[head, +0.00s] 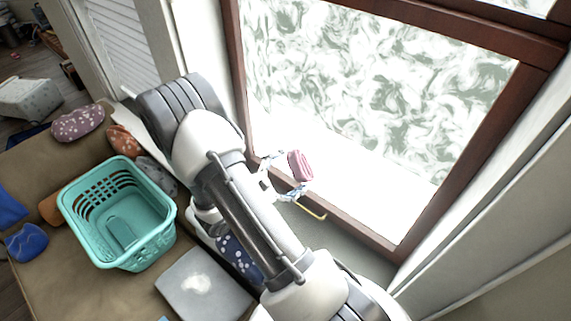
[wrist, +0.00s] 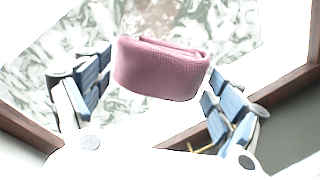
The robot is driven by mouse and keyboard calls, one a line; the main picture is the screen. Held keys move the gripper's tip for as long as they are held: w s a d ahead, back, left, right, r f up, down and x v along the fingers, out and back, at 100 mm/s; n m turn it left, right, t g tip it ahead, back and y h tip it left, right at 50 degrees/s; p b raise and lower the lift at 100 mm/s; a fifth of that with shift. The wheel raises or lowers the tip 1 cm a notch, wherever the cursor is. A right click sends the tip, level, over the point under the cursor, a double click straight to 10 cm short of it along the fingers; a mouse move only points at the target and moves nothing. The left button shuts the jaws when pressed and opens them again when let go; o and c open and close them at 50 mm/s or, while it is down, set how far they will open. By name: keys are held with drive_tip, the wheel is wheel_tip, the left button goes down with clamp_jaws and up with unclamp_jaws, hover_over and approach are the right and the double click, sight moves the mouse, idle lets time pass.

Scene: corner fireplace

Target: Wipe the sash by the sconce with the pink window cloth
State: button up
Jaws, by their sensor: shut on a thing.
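The pink window cloth (head: 300,165) is a folded pad held at the end of my gripper (head: 284,174), in front of the lower left part of the window. In the wrist view the cloth (wrist: 160,72) sits between the blue-padded fingers of my gripper (wrist: 160,80), which is shut on it. The window sash has a red-brown wooden frame (head: 448,180) and a pane (head: 370,90) with grey-green and white swirls above a plain bright white area. I cannot tell whether the cloth touches the pane. No sconce is clearly visible.
A thin yellow bar (head: 312,211) is close below my gripper by the lower frame. A teal basket (head: 118,215), a grey square pad (head: 204,286), a blue cloth-like item (head: 26,242) and a purple spotted item (head: 78,124) lie on the brown surface to the left.

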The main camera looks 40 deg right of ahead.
drive_tip(key=shift+w+d+n+t+h, duration=0.15)
drive_tip(key=shift+w+n+t+h, duration=0.2)
drive_tip(key=shift+w+t, duration=0.3)
drive_tip(key=shift+w+d+n+t+h, duration=0.1)
drive_tip(key=shift+w+n+t+h, duration=0.15)
drive_tip(key=shift+w+n+t, duration=0.3)
drive_tip(key=shift+w+d, duration=0.15)
drive_tip(key=shift+d, duration=1.3)
drive_tip(key=shift+w+d, duration=0.15)
drive_tip(key=shift+d, duration=1.25)
drive_tip(key=shift+w+d, duration=0.1)
drive_tip(key=shift+d, duration=0.75)
